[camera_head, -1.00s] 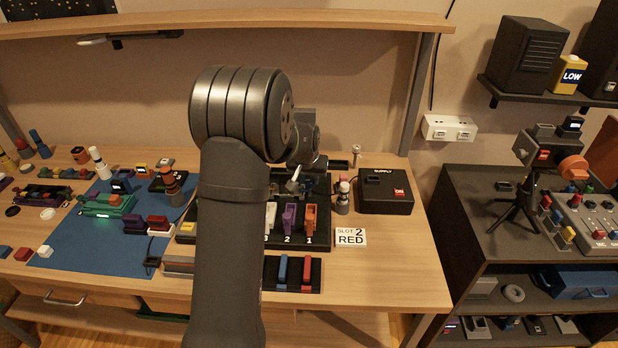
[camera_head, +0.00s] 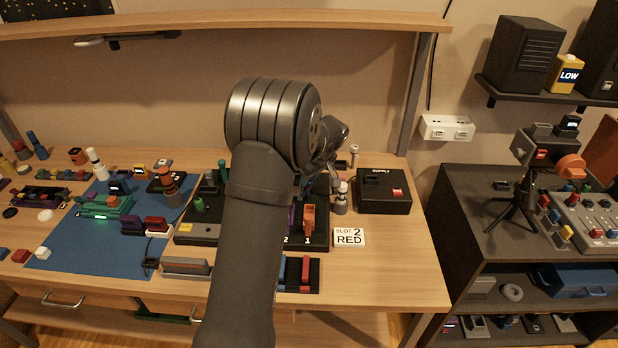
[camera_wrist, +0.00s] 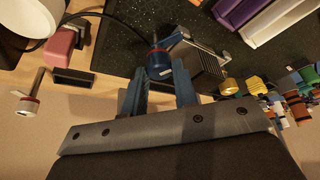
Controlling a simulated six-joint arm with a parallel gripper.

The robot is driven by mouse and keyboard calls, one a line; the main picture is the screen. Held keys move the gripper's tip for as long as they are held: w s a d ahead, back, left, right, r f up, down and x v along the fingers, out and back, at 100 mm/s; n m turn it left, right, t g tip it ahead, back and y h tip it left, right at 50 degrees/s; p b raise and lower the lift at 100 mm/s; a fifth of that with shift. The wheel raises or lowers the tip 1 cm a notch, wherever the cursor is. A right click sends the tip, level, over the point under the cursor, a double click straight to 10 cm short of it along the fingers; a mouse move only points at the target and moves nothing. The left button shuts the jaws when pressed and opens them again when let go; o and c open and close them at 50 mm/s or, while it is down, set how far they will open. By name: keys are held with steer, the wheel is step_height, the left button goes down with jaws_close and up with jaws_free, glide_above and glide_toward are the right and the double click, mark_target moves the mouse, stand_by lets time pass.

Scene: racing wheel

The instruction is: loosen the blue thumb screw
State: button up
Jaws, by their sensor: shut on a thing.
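The blue thumb screw (camera_wrist: 158,64) shows in the wrist view between the tips of my gripper (camera_wrist: 160,84), whose two blue-grey fingers are shut on it. It sits beside a small silver clamp piece with a ribbed grey block (camera_wrist: 207,62), over a dark speckled surface. In the head view my gripper (camera_head: 330,165) is at the right rear of the black board (camera_head: 318,238). My arm and wrist hide much of that board, and I cannot make out the screw there.
A black supply box (camera_head: 384,191) stands right of the board. A brass knob (camera_wrist: 229,86) is right of my fingers in the wrist view. An orange lever (camera_head: 308,219) stands on the board.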

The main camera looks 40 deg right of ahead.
steer(key=n+y, duration=0.1)
steer(key=n, duration=0.1)
steer(key=n+y, duration=0.1)
steer(key=n, duration=0.2)
steer(key=shift+w+d+n+g, duration=0.1)
steer(key=shift+d+n+g, duration=0.1)
steer(key=shift+n+g, duration=0.1)
steer(key=n+y, duration=0.1)
steer(key=n, duration=0.1)
steer(key=n+g, duration=0.1)
steer(key=n, duration=0.2)
steer(key=shift+w+d+y, duration=0.1)
steer(key=shift+y, duration=0.3)
steer(key=shift+n+g, duration=0.3)
steer(key=shift+n, duration=0.1)
steer(key=o, duration=1)
steer(key=shift+r, duration=0.1)
steer(key=v, duration=1.7)
steer(key=shift+d+r, duration=0.1)
steer(key=x, duration=1.7)
steer(key=shift+f, duration=0.2)
